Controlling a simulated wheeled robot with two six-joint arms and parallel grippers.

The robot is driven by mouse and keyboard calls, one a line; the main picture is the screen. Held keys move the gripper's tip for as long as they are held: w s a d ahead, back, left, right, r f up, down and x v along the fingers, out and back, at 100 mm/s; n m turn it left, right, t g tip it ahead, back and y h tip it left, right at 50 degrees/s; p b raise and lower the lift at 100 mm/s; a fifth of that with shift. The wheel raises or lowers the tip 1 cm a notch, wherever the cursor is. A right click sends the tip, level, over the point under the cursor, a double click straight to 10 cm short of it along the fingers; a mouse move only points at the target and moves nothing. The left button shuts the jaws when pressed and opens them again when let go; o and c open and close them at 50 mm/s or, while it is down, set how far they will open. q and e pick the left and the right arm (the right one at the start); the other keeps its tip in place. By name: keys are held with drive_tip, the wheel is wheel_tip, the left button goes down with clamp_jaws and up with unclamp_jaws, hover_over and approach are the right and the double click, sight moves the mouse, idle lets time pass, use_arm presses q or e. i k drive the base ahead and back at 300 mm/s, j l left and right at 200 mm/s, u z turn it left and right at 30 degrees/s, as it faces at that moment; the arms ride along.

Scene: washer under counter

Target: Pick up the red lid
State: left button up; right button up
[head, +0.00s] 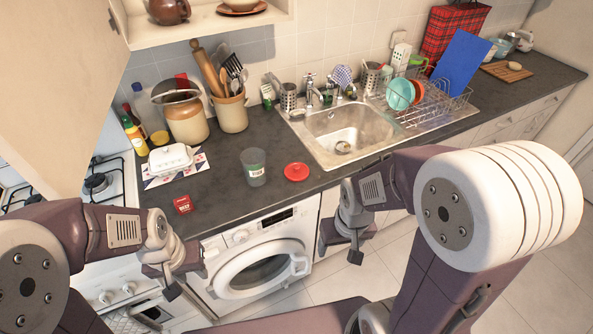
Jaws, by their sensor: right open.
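The red lid (296,171) lies flat on the dark grey counter (225,205), near its front edge and left of the sink. My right gripper (340,253) is open and empty. It hangs in front of the counter, to the right of the lid and lower in the picture, apart from it. My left gripper (191,274) is in front of the counter's left part near the washer, with its fingers apart and nothing between them.
A clear glass (253,168) stands just left of the lid. A small red box (183,204) and a white butter dish (171,158) are further left. The steel sink (345,135) is to the right. The washer (258,262) is below the counter. An open cupboard door (60,90) hangs at upper left.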

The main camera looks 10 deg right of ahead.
sight(296, 172)
drive_tip(key=i+l+u, duration=0.35)
drive_tip(key=u, duration=0.15)
drive_tip(key=i+l+u, duration=0.3)
drive_tip(key=l+u, duration=0.15)
drive_tip(key=l, duration=0.1)
